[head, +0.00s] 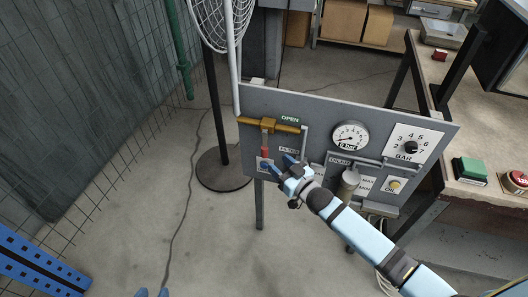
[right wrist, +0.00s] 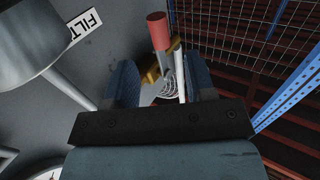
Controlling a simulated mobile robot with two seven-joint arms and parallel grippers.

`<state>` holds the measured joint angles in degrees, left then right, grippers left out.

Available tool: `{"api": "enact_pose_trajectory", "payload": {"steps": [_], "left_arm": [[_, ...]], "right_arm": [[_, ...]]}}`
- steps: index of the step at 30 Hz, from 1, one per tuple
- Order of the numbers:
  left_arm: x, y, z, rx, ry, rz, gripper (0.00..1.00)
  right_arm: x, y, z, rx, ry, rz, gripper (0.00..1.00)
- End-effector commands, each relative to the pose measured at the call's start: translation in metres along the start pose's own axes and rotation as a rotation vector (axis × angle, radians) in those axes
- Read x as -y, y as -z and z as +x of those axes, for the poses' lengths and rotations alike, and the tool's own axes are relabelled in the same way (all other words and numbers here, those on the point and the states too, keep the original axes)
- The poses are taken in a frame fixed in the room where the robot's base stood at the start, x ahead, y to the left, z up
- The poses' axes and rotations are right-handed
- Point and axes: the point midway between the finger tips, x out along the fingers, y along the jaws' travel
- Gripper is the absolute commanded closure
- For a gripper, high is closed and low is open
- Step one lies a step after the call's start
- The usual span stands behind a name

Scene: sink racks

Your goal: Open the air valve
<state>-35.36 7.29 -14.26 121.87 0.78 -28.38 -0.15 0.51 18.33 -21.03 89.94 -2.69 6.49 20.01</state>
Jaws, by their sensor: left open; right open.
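The air valve (head: 268,124) is a brass pipe fitting on the upper left of a grey panel. Its lever hangs down from the pipe and ends in a red handle (head: 265,152). A green "OPEN" label (head: 290,120) is above the pipe. My right gripper (head: 279,163) is open, just below and right of the red handle. In the right wrist view the red handle (right wrist: 158,30) shows ahead, between the lines of the two open fingers (right wrist: 160,78); contact cannot be told. My left gripper (head: 151,293) barely shows at the bottom edge, its two tips apart.
A caged fan on a stand (head: 222,165) is behind left. A bench (head: 480,190) with buttons is at right.

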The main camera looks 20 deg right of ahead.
Motion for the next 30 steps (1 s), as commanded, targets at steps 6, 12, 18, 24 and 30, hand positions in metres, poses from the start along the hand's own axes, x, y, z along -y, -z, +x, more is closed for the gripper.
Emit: {"api": "enact_pose_trajectory", "payload": {"steps": [6,12,18,24,30], "left_arm": [[0.001,-0.001,0.003,-0.009,0.002,0.007,0.57],[0.002,-0.002,0.004,-0.011,0.001,0.012,0.57],[0.002,-0.002,0.004,-0.011,0.001,0.014,0.57],[0.002,-0.002,0.004,-0.011,0.0,0.014,0.57],[0.001,-0.002,0.004,-0.011,0.0,0.013,0.57]], "right_arm": [[0.0,-0.001,0.046,-0.001,0.0,-0.002,0.5],[0.0,0.0,0.069,0.0,-0.001,-0.001,0.5],[0.0,-0.001,0.076,0.001,-0.001,-0.001,0.5],[0.0,0.0,0.076,0.001,-0.001,-0.001,0.5],[0.0,-0.001,0.076,0.001,-0.001,-0.001,0.96]]}}
